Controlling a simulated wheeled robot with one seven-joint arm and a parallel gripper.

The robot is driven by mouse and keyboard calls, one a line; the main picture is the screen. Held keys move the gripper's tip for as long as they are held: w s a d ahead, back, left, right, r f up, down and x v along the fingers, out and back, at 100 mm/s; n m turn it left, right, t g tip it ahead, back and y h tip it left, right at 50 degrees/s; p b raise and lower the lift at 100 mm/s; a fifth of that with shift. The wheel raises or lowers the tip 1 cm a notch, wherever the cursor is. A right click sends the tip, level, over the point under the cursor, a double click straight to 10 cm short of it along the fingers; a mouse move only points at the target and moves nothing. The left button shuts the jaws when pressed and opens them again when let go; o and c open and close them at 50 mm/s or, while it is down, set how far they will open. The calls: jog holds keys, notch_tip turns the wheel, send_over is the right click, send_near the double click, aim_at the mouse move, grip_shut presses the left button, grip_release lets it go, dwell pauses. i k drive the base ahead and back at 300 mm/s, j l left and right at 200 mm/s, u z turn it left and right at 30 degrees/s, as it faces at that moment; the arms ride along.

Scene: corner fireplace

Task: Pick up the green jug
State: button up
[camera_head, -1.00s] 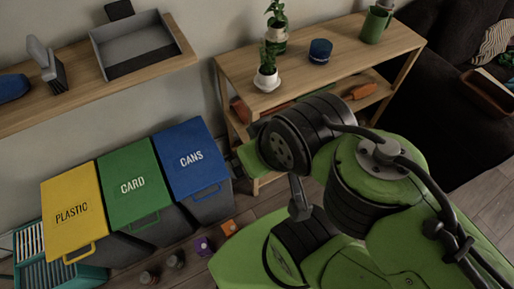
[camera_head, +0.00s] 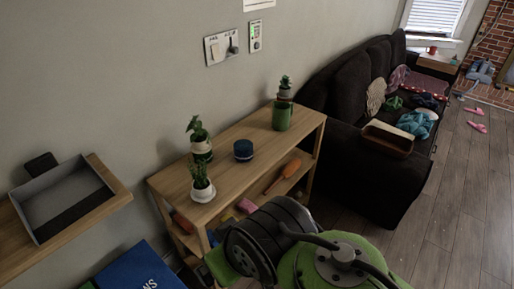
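The green jug (camera_head: 282,116) stands upright at the right end of the top of a wooden shelf unit (camera_head: 223,150), near its right edge. It looks like a plain green cylinder from here; I cannot make out its handle. A small potted plant (camera_head: 285,88) shows just behind and above it. My arm, green with dark joints, fills the bottom middle of the view, below and in front of the shelf. My gripper is not visible, so I cannot see its fingers. The jug is unobstructed by my arm.
Lower boards hold an orange item (camera_head: 283,177). A dark sofa (camera_head: 352,150) stands close on the right. A wall shelf with a grey tray (camera_head: 62,196) is left. Floor is open (camera_head: 440,215) at right.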

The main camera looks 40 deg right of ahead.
aim_at(282, 111)
jog(key=z, duration=1.05)
